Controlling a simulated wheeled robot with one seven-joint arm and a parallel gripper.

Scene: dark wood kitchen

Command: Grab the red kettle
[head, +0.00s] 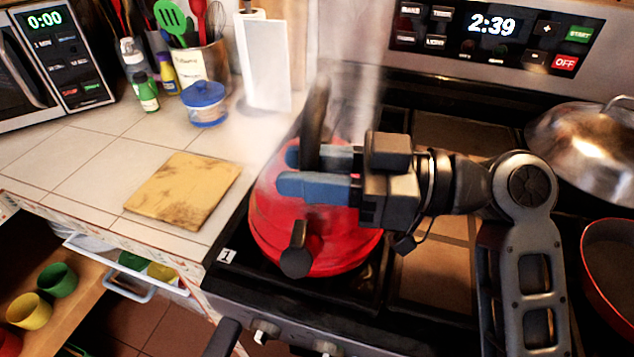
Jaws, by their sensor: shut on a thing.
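The red kettle (275,230) stands on the left front part of the black stovetop. It has a dark spout or knob (296,255) at its front and a black handle (316,100) rising above its top. My gripper (297,172) reaches in from the right over the kettle, with its blue fingers on either side of the handle. It is shut on the handle. The kettle's far side and part of its lid are hidden behind my gripper. Steam or haze hangs around the kettle.
A metal-lidded pan (585,140) and a red pan (610,265) stand on the stove's right. On the left tiled counter are a cutting board (185,188), a blue-lidded jar (205,105) and a utensil holder (205,68). An open drawer (120,275) is below. The counter front is clear.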

